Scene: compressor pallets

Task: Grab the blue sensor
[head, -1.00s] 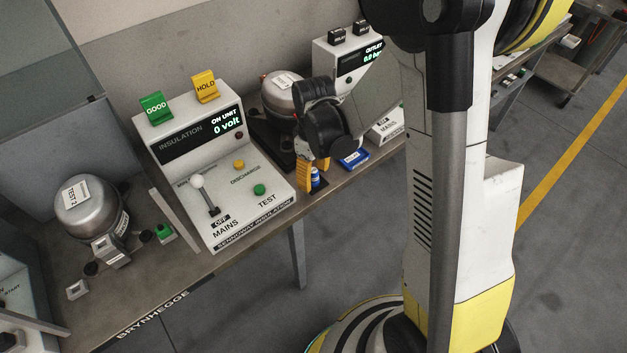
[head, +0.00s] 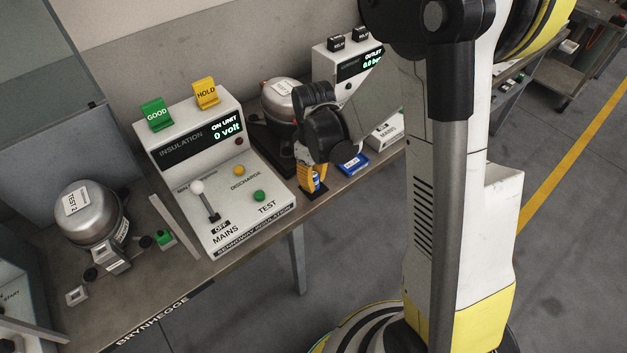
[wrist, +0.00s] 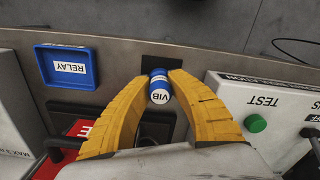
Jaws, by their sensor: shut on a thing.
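The blue sensor (wrist: 159,86) is a small blue and white cylinder marked VIB. In the wrist view it sits between the two yellow fingers of my gripper (wrist: 160,84), which are shut on it. In the head view my gripper (head: 313,180) points down at the table's front edge, and a little of the blue sensor (head: 317,182) shows between the fingers. A black square pad (wrist: 161,62) lies by the sensor; I cannot tell whether the sensor still touches it.
A blue tray marked RELAY (wrist: 67,67) lies close by. The white insulation tester (head: 230,185) stands left of my gripper, with a green TEST button (wrist: 255,123). A metal compressor (head: 281,97) stands behind my gripper. The table edge is close in front.

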